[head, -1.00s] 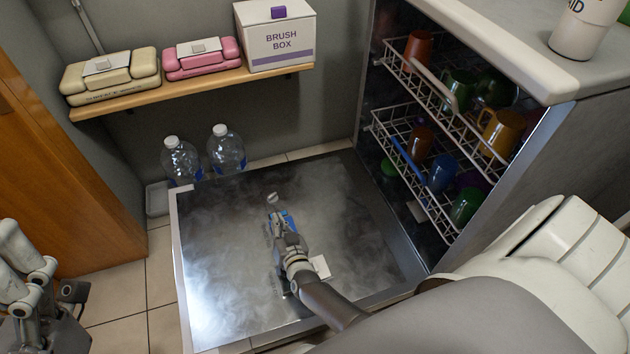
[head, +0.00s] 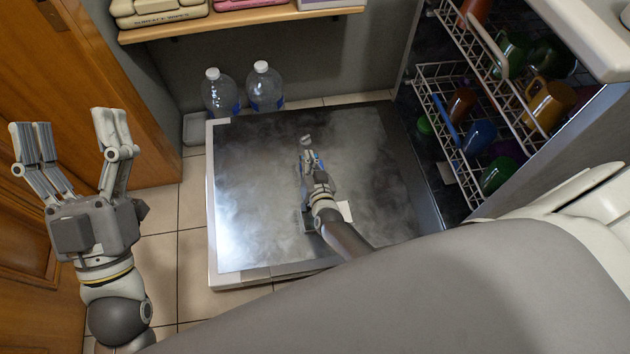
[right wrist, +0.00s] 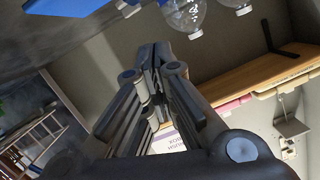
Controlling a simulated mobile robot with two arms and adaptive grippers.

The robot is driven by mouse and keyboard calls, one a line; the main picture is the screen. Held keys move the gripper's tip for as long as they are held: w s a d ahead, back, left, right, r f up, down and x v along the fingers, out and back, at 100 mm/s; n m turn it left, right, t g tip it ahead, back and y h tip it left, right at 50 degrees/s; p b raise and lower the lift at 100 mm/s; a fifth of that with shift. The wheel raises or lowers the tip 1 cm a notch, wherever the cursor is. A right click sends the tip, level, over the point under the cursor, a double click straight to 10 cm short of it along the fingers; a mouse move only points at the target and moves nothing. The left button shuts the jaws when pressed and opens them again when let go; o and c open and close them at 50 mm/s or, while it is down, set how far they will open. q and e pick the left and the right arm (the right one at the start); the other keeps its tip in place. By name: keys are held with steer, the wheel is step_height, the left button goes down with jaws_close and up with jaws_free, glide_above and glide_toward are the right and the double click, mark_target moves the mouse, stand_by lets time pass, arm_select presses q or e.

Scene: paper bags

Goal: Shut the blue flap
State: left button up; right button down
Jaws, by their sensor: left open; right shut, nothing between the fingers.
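The dishwasher door (head: 390,205) is lowered flat, its inner face up. The blue flap (head: 319,161) is a small blue patch on it, mostly hidden by my right gripper (head: 308,156). In the right wrist view a flat blue piece, seemingly the flap (right wrist: 70,5), is cut off at the top left. My right gripper is shut and empty, over the flap's spot. I cannot tell whether it touches the flap, or how far open the flap is. My left gripper (head: 74,130) is open and empty, raised at the left, clear of the door.
Racks (head: 450,110) with several cups stand in the dishwasher at the right. Two water bottles (head: 265,88) stand behind the door, below a wooden shelf (head: 240,20). A wooden door (head: 105,75) is at the left. Tiled floor (head: 190,265) lies bare left of the dishwasher door.

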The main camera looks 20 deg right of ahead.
arm_select(q)
steer(key=w+f+g+y+p, duration=0.35)
steer(key=f+g, duration=0.35)
steer(key=f, duration=0.4)
steer(key=s+a+f+g, duration=0.1)
steer(key=f+g, duration=0.1)
steer(key=f, duration=0.1)
steer(key=s+a+f+g+p, duration=0.1)
steer(key=s+f+g, duration=0.1)
steer(key=f, duration=0.2)
steer(key=s+a+f+g+y, duration=0.1)
steer(key=f+g, duration=0.2)
steer(key=shift+s+a+f+n+p, duration=0.3)
steer(key=shift+s+f, duration=0.05)
steer(key=shift+f, duration=0.05)
arm_select(e)
steer(key=r+v, duration=0.1)
steer(key=v, duration=0.9)
steer(key=shift+a+r, duration=0.35)
steer(key=shift+r, duration=0.05)
steer(key=shift+w+r, duration=0.1)
